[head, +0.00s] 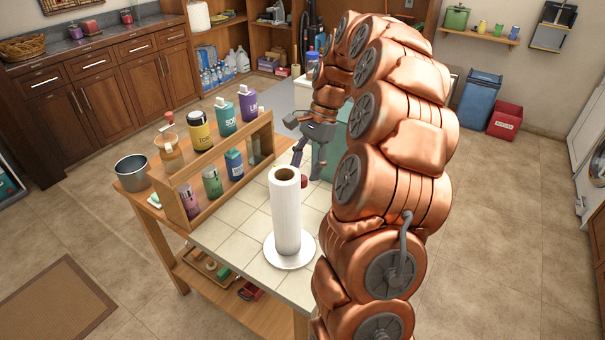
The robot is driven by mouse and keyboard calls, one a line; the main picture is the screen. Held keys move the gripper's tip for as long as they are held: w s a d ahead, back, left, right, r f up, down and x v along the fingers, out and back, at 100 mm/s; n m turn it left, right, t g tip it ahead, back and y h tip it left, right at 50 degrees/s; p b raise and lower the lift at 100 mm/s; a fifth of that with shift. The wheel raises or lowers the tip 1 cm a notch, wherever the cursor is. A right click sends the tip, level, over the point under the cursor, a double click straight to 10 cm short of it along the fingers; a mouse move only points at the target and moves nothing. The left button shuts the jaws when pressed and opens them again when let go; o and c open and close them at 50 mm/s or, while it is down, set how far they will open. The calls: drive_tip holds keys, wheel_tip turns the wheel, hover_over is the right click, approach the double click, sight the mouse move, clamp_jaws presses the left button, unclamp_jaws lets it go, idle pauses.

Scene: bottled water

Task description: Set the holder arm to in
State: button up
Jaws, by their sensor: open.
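A paper towel roll (286,215) stands upright on a round white base (290,262) on the tiled table top. A small red knob (303,182) shows just right of the roll's upper part; I cannot tell for sure whether it belongs to the holder arm. The rest of the holder arm is not clearly visible. My gripper (308,165) is open, pointing down behind and slightly right of the roll, close to the red knob. I cannot tell whether it touches anything. My copper-coloured arm covers the right side of the table.
A wooden rack (182,203) with several bottles stands along the table's left side, beside a metal pot (132,172). A teal box-like thing (325,150) is partly hidden behind my gripper. Front tiles (232,240) left of the roll are bare.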

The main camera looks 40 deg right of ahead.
sight(303, 177)
drive_tip(key=shift+p+x, duration=0.35)
drive_tip(key=shift+x, duration=1.15)
drive_tip(key=shift+c, duration=0.2)
clamp_jaws()
